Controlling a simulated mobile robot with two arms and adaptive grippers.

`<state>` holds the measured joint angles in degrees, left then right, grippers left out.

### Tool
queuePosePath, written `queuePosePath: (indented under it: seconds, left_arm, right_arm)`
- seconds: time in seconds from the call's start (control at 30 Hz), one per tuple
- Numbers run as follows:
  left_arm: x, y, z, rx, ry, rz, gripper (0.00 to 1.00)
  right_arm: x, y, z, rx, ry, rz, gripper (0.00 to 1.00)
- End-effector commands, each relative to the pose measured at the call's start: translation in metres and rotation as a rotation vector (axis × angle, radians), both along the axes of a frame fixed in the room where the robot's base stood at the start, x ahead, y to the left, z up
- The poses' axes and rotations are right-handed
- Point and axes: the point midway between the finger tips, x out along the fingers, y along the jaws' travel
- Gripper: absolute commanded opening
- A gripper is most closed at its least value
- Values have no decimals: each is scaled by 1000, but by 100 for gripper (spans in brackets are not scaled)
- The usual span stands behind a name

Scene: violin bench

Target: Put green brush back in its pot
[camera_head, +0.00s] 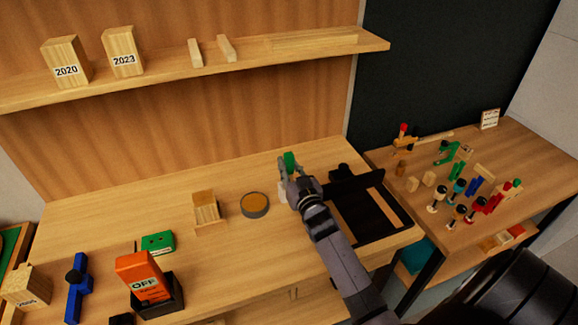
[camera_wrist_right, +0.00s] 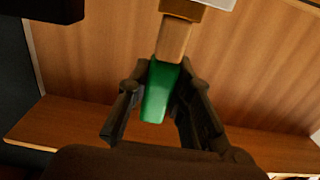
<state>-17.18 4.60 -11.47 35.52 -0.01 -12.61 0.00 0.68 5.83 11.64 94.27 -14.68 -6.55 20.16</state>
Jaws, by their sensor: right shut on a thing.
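The green brush (camera_head: 290,160) is upright at my right gripper (camera_head: 287,172), near the back of the bench. The right wrist view shows its green handle (camera_wrist_right: 160,92) between the two fingers of my right gripper (camera_wrist_right: 153,100), which is shut on it. Beyond the green part come a wooden section, a brown band and a pale end cut off by the picture edge. A small white thing (camera_head: 283,191) shows just below the gripper; I cannot tell whether it is a pot or the brush's end. My left gripper is not in view.
A round dark tin (camera_head: 255,205) with a tan top and a small wooden box (camera_head: 206,208) stand left of the gripper. A black tray-like frame (camera_head: 392,210) lies right. A shelf (camera_head: 300,47) runs above. Clamps and tools crowd the right table (camera_head: 425,165).

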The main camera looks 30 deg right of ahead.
Motion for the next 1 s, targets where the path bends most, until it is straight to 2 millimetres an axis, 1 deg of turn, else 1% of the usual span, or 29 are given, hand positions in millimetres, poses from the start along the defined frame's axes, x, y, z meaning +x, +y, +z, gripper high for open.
queuePosePath:
  seconds: [0.27,0.57,0.6,0.93,1.0]
  left_arm:
    - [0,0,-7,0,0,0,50]
    - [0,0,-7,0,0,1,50]
    - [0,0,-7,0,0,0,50]
    - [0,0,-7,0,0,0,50]
    - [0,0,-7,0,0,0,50]
  right_arm:
    - [0,0,-9,0,0,0,0]
    - [0,0,-10,0,1,0,0]
    - [0,0,-11,0,2,0,22]
    - [0,0,-10,0,1,0,44]
    - [0,0,-10,0,1,0,44]
